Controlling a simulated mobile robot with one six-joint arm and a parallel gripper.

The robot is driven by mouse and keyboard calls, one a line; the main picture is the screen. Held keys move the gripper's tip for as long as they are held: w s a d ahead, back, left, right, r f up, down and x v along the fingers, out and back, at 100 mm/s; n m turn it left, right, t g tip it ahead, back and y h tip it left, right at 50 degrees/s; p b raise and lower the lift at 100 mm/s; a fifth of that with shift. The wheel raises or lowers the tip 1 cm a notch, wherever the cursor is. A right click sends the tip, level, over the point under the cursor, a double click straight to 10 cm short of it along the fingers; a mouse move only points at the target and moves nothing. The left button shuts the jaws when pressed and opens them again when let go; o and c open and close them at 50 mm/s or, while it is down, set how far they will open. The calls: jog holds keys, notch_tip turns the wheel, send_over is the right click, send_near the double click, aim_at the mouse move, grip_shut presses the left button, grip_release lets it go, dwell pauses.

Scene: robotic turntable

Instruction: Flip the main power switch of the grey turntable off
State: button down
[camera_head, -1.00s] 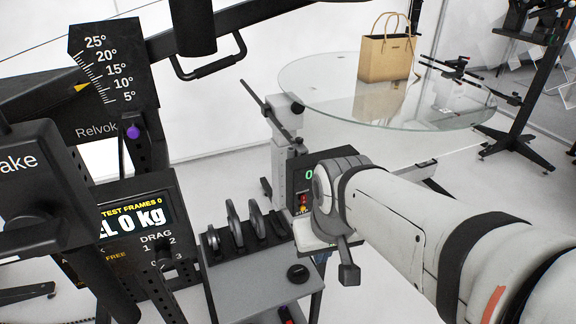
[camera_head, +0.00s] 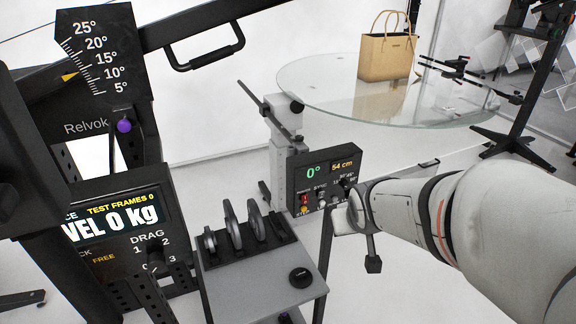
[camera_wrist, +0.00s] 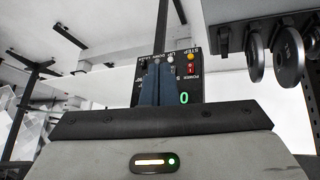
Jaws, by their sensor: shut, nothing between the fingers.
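The turntable has a clear glass disc (camera_head: 320,95) with a tan paper bag on it. Its dark control panel (camera_head: 350,160) reads 0° and 54 cm in the head view. The red power switch (camera_head: 304,200) is at the panel's lower left, above a yellow STEP button. In the wrist view the panel appears inverted, with the red power switch (camera_wrist: 191,69) right of my fingertips. My gripper (camera_wrist: 157,64) is shut and empty, its fingers pointing at the panel and covering part of it. Contact cannot be told. In the head view my wrist hides the fingers.
A grey stand with several dark discs (camera_head: 233,226) is left of the panel; the discs also show upper right in the wrist view (camera_wrist: 289,55). A black machine with a kg display (camera_head: 115,213) fills the left. A dark stand (camera_head: 518,110) is at the right.

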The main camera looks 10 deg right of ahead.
aim_at(305, 200)
jog(key=w+a+f+n+t+y+b, duration=0.1)
jog(key=w+f+n+t+y+b, duration=0.2)
jog(key=f, duration=1.3)
jog(key=w+t+y+b, duration=0.3)
jog(key=w+t+b, duration=0.2)
jog(key=w+b, duration=0.2)
jog(key=shift+w, duration=1.35)
jog(key=shift+a, duration=0.1)
jog(key=b+x, duration=0.1)
jog(key=x, duration=1.3)
jog(key=shift+r, duration=0.1)
jog(key=shift+b, duration=0.3)
